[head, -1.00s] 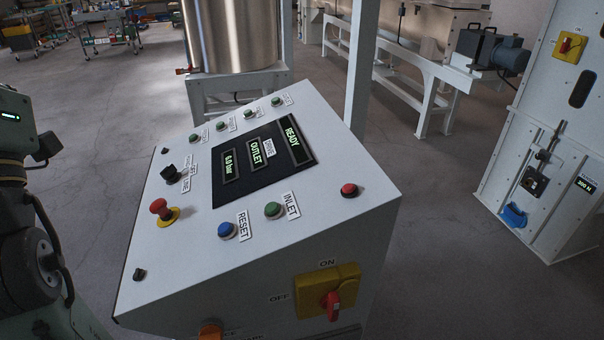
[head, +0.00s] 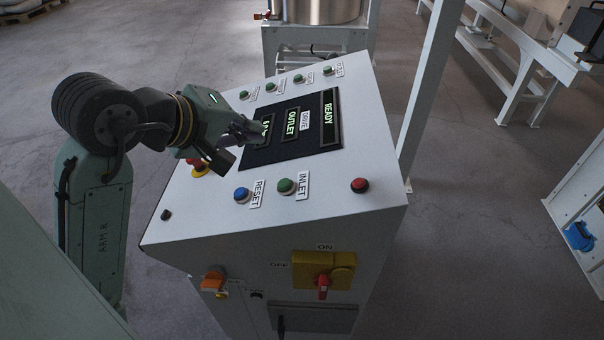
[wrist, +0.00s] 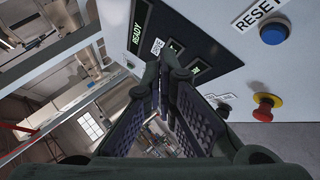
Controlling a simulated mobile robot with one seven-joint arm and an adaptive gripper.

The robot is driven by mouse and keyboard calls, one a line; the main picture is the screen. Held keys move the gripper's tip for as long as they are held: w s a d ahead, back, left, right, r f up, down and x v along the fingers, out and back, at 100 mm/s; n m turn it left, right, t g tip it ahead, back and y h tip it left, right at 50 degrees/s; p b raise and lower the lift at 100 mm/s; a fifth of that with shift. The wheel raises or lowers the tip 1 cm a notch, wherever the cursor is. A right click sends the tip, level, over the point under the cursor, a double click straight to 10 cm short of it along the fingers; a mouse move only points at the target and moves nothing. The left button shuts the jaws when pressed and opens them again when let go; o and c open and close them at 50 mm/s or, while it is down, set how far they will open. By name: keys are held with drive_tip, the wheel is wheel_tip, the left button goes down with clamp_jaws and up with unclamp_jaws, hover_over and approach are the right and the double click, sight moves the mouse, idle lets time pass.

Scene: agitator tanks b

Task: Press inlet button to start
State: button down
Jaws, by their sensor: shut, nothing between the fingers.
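The inlet button is not seen in the wrist view.
A dark display (head: 292,130) reads OUTLET and READY. A red button (head: 360,185) is right of the inlet button, and a red emergency stop (head: 198,167) is partly behind my gripper. A yellow ON/OFF switch (head: 322,272) is on the front face. A post (head: 432,85) stands behind the panel.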

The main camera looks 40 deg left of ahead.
sight(285, 185)
idle(0.3)
drive_tip(key=f+b, duration=0.2)
drive_tip(key=w+d+f+b, duration=0.1)
drive_tip(key=f, duration=0.2)
drive_tip(key=d+f+b, duration=0.1)
drive_tip(key=f+b, duration=0.1)
drive_tip(key=f, duration=0.1)
drive_tip(key=shift+w+d+f+b, duration=0.15)
drive_tip(key=shift+w+f+b, duration=0.05)
drive_tip(key=shift+b, duration=0.1)
idle(1.3)
drive_tip(key=shift+w+d+f, duration=0.1)
drive_tip(key=shift+f, duration=0.3)
drive_tip(key=shift+w+d+f+b, duration=0.1)
drive_tip(key=shift+d+f+b, duration=0.05)
drive_tip(key=shift+f+b, duration=0.35)
idle(0.5)
drive_tip(key=shift+r, duration=0.15)
drive_tip(key=shift+s+a+r+p, duration=0.2)
drive_tip(key=shift+r+p, duration=0.55)
